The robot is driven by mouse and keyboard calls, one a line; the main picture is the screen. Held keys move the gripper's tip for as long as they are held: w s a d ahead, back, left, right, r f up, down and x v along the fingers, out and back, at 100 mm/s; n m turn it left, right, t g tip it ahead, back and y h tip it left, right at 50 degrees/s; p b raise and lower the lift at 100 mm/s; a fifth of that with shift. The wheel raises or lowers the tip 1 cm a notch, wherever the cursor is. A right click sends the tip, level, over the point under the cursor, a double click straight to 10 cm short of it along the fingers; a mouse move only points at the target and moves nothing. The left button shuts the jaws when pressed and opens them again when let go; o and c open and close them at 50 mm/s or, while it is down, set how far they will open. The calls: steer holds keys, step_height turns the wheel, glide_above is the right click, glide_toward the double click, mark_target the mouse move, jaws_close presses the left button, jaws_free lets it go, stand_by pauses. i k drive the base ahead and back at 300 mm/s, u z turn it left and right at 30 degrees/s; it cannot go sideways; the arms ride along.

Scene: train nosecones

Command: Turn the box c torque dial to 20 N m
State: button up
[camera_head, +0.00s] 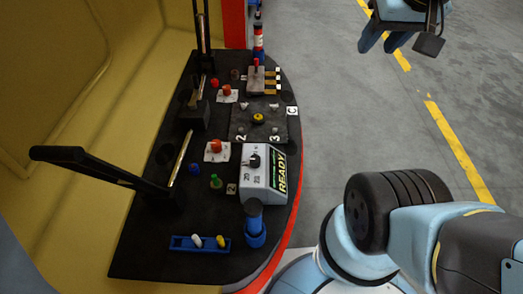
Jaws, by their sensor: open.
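A grey-white box (263,182) with a green and black "READY" strip stands at the right edge of the dark console. On its top is a black dial (254,161) with small numbers around it; one looks like 20, but the dial's exact setting is too small to read. A tile marked "C" (292,111) lies farther back, beside a dark plate (245,124) with a yellow knob. My gripper (381,44) is at the top right, over the grey floor. Its blue fingers are open and empty, well apart from the dial.
A long black lever (95,168) reaches left from the console (145,235). A blue cylinder (254,224) stands just in front of the white box. Red, blue and green knobs sit left of it. A blue tray (184,243) lies in front.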

mark_target(255, 159)
steer(key=z, duration=0.35)
steer(key=k, duration=1.25)
steer(key=u, duration=0.4)
steer(key=i, duration=0.5)
steer(key=z, duration=0.15)
